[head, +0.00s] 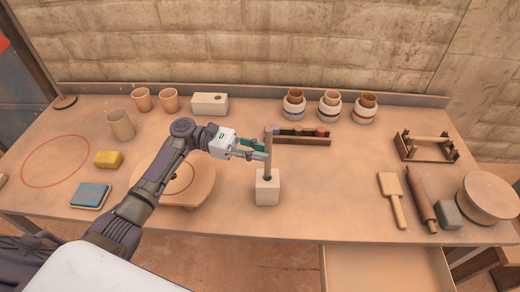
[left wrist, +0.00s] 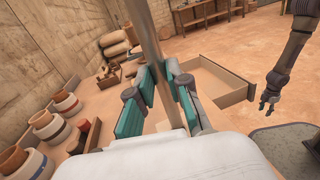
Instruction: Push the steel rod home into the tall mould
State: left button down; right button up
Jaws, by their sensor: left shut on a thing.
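The steel rod (head: 268,166) stands about upright over the tall mould (head: 267,192), a pale block near the front middle of the table. The rod's lower end meets the dark hole in the mould's top; how deep it sits is hidden. My left gripper (head: 262,150) is shut on the rod well above the mould, with a length of rod showing above and below the fingers. In the left wrist view the rod (left wrist: 150,38) passes between the teal finger pads (left wrist: 160,103). My right gripper (left wrist: 269,103) hangs apart from the table, its small fingers spread and empty.
A dark rack (head: 303,141) stands just behind the mould. Three banded jars (head: 330,109) stand at the back. A wooden frame (head: 427,147) and paddle (head: 393,199) lie right. An open drawer (head: 385,268) juts out in front.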

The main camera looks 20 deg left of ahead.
aim_at(259, 176)
pick_arm(q)
jog(key=shift+p, duration=0.6)
dwell(0.9)
jog(key=shift+f+b, duration=0.5)
jog(key=shift+f, duration=0.25)
jog(key=shift+f+b, duration=1.75)
jog(key=shift+f, duration=0.95)
jog(key=c, duration=1)
grip_release()
jog(key=shift+a, duration=0.1)
jog(key=a, duration=1.1)
jog(key=shift+s+a, duration=0.3)
jog(key=shift+a, duration=0.1)
jog(key=shift+f, duration=0.1)
